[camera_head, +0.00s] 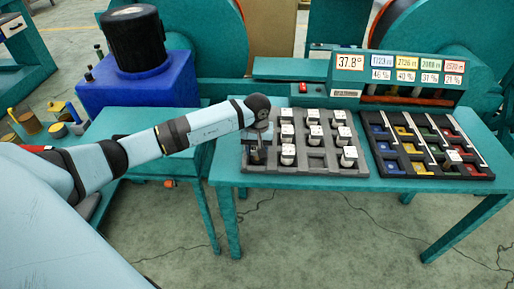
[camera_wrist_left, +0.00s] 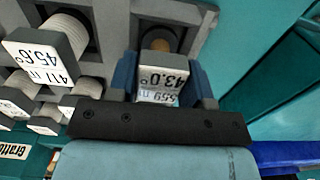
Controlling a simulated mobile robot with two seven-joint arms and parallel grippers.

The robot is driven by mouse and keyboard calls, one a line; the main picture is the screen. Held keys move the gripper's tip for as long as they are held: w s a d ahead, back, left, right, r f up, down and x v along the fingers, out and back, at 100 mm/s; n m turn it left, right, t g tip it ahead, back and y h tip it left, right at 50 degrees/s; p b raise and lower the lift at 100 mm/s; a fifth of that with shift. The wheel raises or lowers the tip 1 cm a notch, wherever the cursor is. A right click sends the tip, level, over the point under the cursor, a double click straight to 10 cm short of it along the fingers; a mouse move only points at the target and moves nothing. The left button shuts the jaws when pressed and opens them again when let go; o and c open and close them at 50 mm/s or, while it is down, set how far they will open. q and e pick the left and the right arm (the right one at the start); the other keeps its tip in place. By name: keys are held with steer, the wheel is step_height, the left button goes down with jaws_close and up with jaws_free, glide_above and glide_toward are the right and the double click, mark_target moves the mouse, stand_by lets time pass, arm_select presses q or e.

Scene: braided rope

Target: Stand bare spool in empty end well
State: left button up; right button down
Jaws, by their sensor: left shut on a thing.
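My left gripper (camera_head: 256,152) is at the left end of the grey tray (camera_head: 318,168), pointing down. In the left wrist view its blue fingers are shut on a spool (camera_wrist_left: 165,78) with a white, labelled square cap reading 43.0°. A plain tan core shows beyond the cap, with no visible thread. The held spool is over or in a well at the tray's edge; I cannot tell how deep it sits. The arm hides part of that end in the head view. My right gripper is not in view.
Several white-capped spools (camera_head: 315,132) stand in the tray; a thread-wound one (camera_wrist_left: 45,52) is close beside my fingers. A black rack (camera_head: 480,174) with coloured slots is at the right, holding one spool (camera_head: 453,157). A display panel (camera_head: 398,68) stands behind.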

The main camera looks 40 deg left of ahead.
arm_select(q)
steer(key=shift+f, duration=0.35)
steer(key=o, duration=1.1)
steer(key=shift+r+p, duration=0.3)
steer(key=shift+r, duration=1.2)
steer(key=shift+r+p, duration=0.85)
steer(key=shift+r, duration=1.2)
